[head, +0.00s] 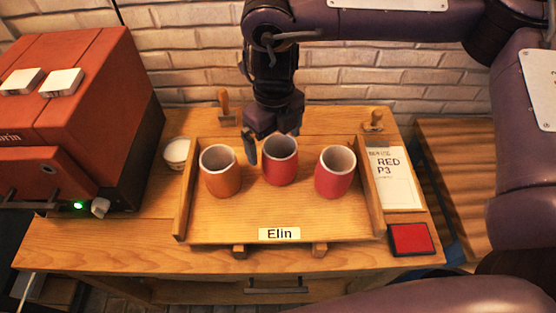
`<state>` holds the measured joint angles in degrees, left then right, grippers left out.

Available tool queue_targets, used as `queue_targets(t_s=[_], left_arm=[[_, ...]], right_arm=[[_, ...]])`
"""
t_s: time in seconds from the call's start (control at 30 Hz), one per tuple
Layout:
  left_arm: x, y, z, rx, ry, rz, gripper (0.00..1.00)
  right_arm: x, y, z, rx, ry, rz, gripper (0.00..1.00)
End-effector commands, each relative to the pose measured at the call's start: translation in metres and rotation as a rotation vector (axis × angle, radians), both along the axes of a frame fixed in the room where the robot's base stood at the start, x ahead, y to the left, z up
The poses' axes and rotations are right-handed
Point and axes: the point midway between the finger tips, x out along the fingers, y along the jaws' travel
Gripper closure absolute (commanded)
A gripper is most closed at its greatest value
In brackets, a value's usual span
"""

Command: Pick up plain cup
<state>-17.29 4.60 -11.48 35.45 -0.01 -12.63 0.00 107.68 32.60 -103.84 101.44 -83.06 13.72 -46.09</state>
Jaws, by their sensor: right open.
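A row of cups stands upright on a wooden tray (215,226) labelled "Elin": an orange cup (222,181) at left, a red cup (280,170) in the middle and another red cup (334,184) at right. All have pale insides. A small white cup (177,151) stands outside the tray, behind its left wall. I cannot tell which is the plain cup. My right gripper (272,146) is open at the middle red cup. One finger is down at that cup's left side, the other is at its back; contact is unclear. My left gripper is not in view.
A red machine (75,110) with a green light fills the left. A card reading "RED P3" (392,180) and a red pad (410,239) lie right of the tray. Wooden-handled stamps (374,121) stand behind it. The tray's front is clear.

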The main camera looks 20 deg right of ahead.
Motion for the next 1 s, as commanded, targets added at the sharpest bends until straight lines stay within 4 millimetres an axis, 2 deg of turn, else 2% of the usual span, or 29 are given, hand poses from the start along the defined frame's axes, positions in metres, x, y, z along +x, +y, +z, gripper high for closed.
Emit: queue_targets(t_s=[0.3,0.43,0.73,1.0], left_arm=[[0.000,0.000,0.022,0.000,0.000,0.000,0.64],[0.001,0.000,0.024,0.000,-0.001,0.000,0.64],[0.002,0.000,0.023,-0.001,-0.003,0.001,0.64],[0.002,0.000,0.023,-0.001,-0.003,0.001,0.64]], right_arm=[[-0.005,-0.010,-0.037,-0.002,0.004,-0.001,0.04],[-0.005,-0.009,-0.055,-0.001,0.003,-0.001,0.04],[-0.004,-0.009,-0.062,0.000,-0.001,-0.001,0.04],[-0.004,-0.009,-0.062,0.000,-0.001,-0.001,0.39]])
